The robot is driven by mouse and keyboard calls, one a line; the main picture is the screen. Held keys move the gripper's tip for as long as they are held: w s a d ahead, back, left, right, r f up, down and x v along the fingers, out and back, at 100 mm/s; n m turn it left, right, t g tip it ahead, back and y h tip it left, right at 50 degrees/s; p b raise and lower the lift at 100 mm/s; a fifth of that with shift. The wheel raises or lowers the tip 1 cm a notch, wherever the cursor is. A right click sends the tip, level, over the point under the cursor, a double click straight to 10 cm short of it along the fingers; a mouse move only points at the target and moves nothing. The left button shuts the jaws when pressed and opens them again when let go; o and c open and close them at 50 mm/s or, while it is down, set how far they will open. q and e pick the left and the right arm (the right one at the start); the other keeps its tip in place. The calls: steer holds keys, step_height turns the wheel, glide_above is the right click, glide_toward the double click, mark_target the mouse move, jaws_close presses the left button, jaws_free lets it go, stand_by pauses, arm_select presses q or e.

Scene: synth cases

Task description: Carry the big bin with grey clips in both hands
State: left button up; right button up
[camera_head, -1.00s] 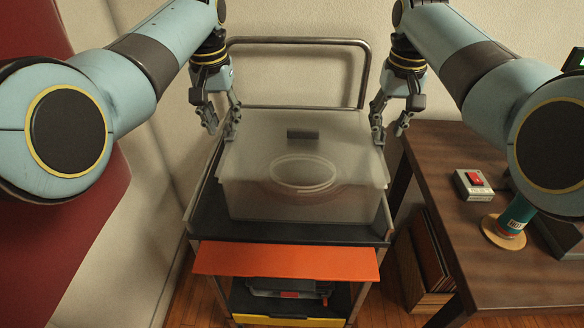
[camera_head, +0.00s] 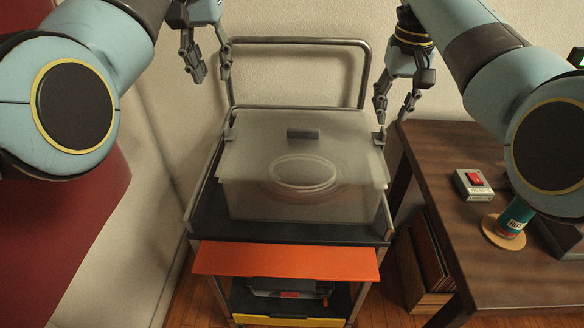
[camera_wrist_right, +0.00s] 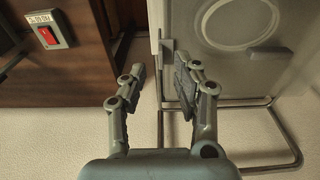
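The big bin (camera_head: 250,190) is translucent and lidded, and it stands on the cart in the head view. It has a grey left clip (camera_head: 229,134) and a grey right clip (camera_head: 379,138). My left gripper (camera_head: 211,76) is open and empty, above and behind the left clip, clear of it. My right gripper (camera_head: 391,117) is open and empty, close to the right clip. In the right wrist view its fingers (camera_wrist_right: 160,72) are spread, with the bin (camera_wrist_right: 205,60) beyond them and the right clip (camera_wrist_right: 168,49) near the gap.
The cart has a metal push rail (camera_head: 300,41) behind the bin and an orange shelf (camera_head: 285,262) in front. A brown table (camera_head: 430,155) at the right carries a red-button box (camera_head: 473,186) and a teal can (camera_head: 514,217). A dark red panel (camera_head: 50,240) stands at the left.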

step_height(320, 180, up, 8)
steer(key=shift+s, duration=0.4)
